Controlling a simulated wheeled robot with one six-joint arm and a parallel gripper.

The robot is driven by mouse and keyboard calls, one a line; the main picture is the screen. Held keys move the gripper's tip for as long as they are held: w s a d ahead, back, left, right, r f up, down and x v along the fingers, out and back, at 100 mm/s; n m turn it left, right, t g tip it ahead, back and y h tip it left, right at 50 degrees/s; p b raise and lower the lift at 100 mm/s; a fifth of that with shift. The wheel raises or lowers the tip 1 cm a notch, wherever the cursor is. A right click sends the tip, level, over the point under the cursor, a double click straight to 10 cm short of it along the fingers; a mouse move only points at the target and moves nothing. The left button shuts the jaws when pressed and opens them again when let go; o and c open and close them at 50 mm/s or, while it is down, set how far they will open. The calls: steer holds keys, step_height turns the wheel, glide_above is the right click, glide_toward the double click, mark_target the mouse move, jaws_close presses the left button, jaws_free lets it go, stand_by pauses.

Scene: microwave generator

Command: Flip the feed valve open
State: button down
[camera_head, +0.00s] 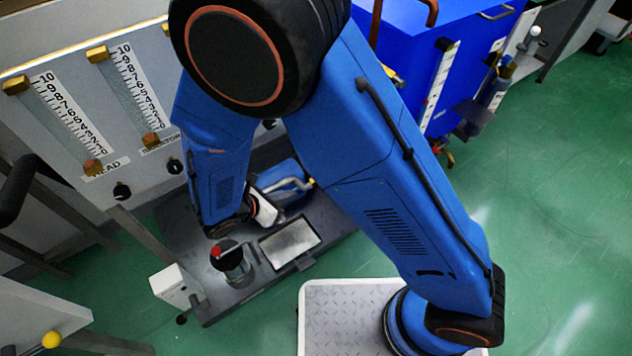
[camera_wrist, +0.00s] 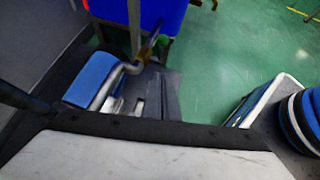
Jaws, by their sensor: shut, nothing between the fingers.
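My gripper (camera_head: 264,209) shows as a pale end piece below my bent blue arm, over a dark platform. It is shut and empty, though its fingertips are hard to make out. No visible label picks out the feed valve. A red-topped fitting (camera_head: 217,252) stands on a dark round vessel, left of and below my gripper and apart from it. A lever-like part with a yellowish end (camera_wrist: 150,42) shows beyond a bent metal pipe (camera_wrist: 113,84) in the wrist view. I cannot tell which of these is the valve or how its handle is set.
A blue cylinder (camera_head: 287,180) lies close behind my gripper on the dark platform (camera_head: 222,308). A grey panel with gauges (camera_head: 62,112) and black knobs stands at left. A blue cabinet (camera_head: 418,45) stands at the back. Green floor (camera_head: 560,190) is clear at right.

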steer(key=w+d+f, duration=0.5)
steer(key=w+d, duration=0.3)
steer(key=shift+w+d, duration=0.2)
steer(key=shift+w, duration=0.05)
steer(key=shift+f, duration=0.1)
stand_by(0.3)
